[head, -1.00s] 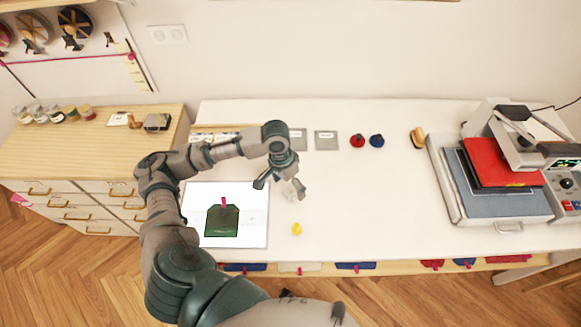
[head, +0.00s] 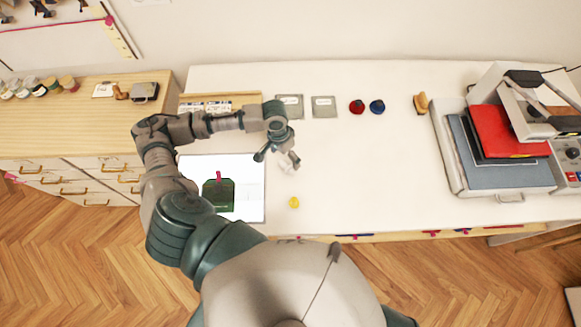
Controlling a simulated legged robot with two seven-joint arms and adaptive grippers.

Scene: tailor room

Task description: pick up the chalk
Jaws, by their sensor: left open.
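No piece is plainly marked as the chalk. A small yellow piece (head: 294,202) lies on the white table (head: 400,170), just right of the white sheet. A small whitish object (head: 287,166) is beside my left gripper's right finger, partly hidden by it; I cannot tell what it is. My left gripper (head: 277,160) points down over the table with its fingers apart, above and slightly left of the yellow piece in the picture, and holds nothing that I can see. My right gripper is not in view.
A green piece with a pink tab (head: 218,193) lies on the white sheet (head: 251,200). Red (head: 357,107) and blue (head: 377,107) round items and a wooden-looking item (head: 421,104) are farther back. A press (head: 500,170) stands at right. The middle of the table is clear.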

